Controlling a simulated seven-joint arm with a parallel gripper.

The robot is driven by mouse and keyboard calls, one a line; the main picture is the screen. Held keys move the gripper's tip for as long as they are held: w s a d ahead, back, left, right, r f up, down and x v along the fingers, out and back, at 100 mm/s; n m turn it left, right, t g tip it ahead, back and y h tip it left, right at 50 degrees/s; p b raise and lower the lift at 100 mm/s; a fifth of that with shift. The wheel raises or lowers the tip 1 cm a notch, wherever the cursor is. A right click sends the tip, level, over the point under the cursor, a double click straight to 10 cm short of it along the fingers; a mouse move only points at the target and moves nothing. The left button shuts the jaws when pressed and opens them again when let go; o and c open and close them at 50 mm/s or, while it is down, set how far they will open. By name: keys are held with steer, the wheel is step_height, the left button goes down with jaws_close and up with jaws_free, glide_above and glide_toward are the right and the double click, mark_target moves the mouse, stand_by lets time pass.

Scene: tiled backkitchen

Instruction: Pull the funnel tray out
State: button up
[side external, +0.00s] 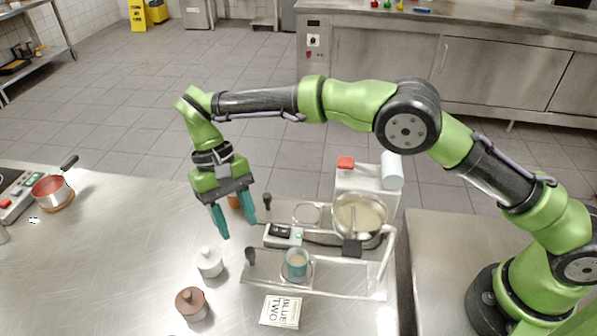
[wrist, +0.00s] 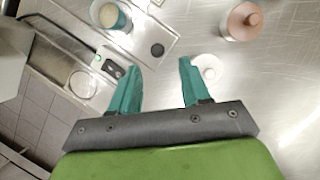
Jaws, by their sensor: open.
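A metal stand on the counter has two low trays on its left side. The far tray (side external: 290,213) carries a round ring like a funnel (side external: 307,214) and has a black knob (side external: 267,204) at its left end; the ring also shows in the wrist view (wrist: 82,85). The near tray carries a teal cup (side external: 297,263) and has its own black knob (side external: 250,257), seen in the wrist view (wrist: 157,50). I cannot tell for sure which is the funnel tray; the ring suggests the far one. My gripper (side external: 236,222) is open and empty, pointing down left of the stand.
A switch box (side external: 282,235) sits between the trays, and a pot of pale liquid (side external: 358,215) stands on the right. A white jar (side external: 210,262), a brown jar (side external: 191,303) and a book (side external: 280,311) lie nearby. The counter farther left is clear up to a red pan (side external: 50,188).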

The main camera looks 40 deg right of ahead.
steer(key=v, duration=0.6)
steer(key=shift+r, duration=0.1)
stand_by(0.4)
